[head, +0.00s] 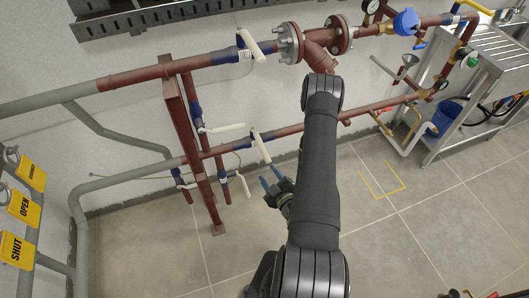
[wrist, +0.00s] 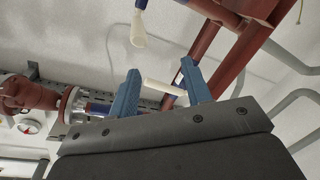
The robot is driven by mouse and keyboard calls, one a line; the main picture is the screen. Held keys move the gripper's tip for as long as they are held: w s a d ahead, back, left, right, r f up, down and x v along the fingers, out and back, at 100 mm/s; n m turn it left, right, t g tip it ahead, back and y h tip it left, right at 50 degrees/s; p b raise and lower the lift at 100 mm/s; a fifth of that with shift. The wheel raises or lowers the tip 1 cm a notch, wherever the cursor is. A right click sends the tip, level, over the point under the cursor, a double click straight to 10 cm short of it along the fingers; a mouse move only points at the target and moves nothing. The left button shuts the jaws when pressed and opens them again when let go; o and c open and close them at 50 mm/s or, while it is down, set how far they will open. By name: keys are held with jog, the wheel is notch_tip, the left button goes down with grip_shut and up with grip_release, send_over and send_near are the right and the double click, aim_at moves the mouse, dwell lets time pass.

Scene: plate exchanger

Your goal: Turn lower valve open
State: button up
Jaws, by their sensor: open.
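A valve with a white lever (head: 261,147) sits on the lower red pipe in the head view, its lever slanting across the pipe. Another white lever (head: 244,185) hangs just below that pipe. In the wrist view, the fingers (wrist: 160,66) are spread apart. A white lever (wrist: 164,87) shows between them in the picture, and a second white lever (wrist: 138,30) shows above. I cannot tell which levers these are. No contact is visible.
A red post (head: 200,150) stands left of the levers. Another white lever (head: 222,128) points sideways, and an upper one (head: 252,45) is on the top pipe. A metal table (head: 480,60) is at right. Yellow OPEN and SHUT tags (head: 24,208) hang at left.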

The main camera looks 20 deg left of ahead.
aim_at(264, 151)
jog(key=s+d+f+m+t, duration=0.1)
jog(key=s+d+m+t, duration=0.15)
jog(key=d+m, duration=0.5)
jog(key=shift+m+h, duration=0.4)
jog(key=shift+m, duration=0.35)
jog(key=x, duration=1.8)
jog(key=shift+s+a+f, duration=0.1)
jog(key=shift+s+a, duration=0.05)
jog(key=shift+a, duration=0.5)
jog(key=shift+c, duration=0.3)
grip_shut()
